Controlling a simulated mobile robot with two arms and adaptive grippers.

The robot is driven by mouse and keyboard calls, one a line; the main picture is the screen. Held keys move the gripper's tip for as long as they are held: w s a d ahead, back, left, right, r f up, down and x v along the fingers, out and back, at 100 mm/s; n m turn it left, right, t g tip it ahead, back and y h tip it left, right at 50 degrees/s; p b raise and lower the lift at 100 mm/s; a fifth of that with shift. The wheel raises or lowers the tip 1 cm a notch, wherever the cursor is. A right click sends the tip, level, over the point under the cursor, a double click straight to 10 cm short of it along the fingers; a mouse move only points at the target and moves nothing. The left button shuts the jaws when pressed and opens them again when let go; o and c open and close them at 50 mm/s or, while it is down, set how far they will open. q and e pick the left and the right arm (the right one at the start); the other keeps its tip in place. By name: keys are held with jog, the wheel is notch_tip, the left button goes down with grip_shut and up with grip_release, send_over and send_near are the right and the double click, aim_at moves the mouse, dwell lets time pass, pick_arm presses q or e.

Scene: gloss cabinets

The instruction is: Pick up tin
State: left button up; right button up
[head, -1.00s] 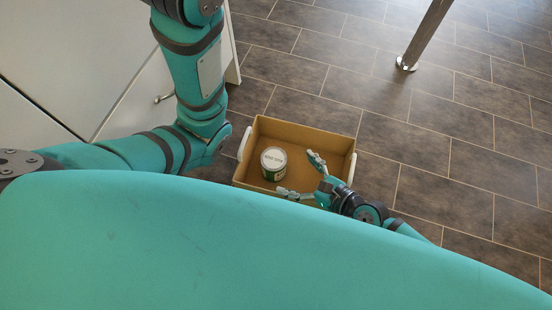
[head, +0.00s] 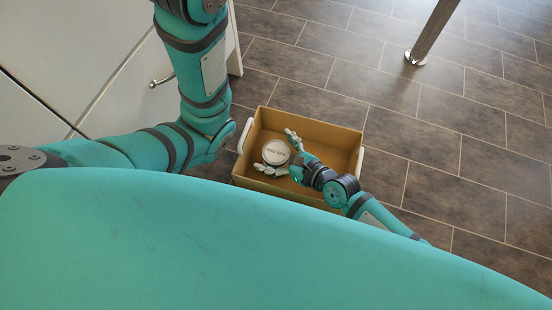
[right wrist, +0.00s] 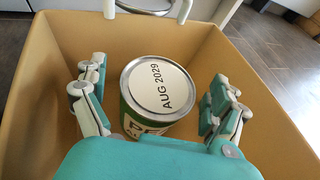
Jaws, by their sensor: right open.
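The tin (head: 276,152) is a short can with a white lid and a green side, standing upright in a tan open box (head: 319,131) on the floor. My right gripper (head: 278,151) is down in the box with its fingers spread on either side of the tin. In the right wrist view, the tin (right wrist: 160,88) stands between the open fingers of the gripper (right wrist: 158,72), with gaps visible on both sides. My left gripper is out of view; only my left arm shows.
The box has white handles at its left (head: 245,136) and right (head: 359,163) ends, and its walls surround the gripper. White cabinets (head: 60,60) stand at the left. A metal leg (head: 432,33) stands on the tiled floor at the upper right. Floor right of the box is clear.

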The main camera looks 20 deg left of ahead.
jog(key=c, duration=1.5)
jog(key=shift+r, duration=0.1)
jog(key=shift+c, duration=0.9)
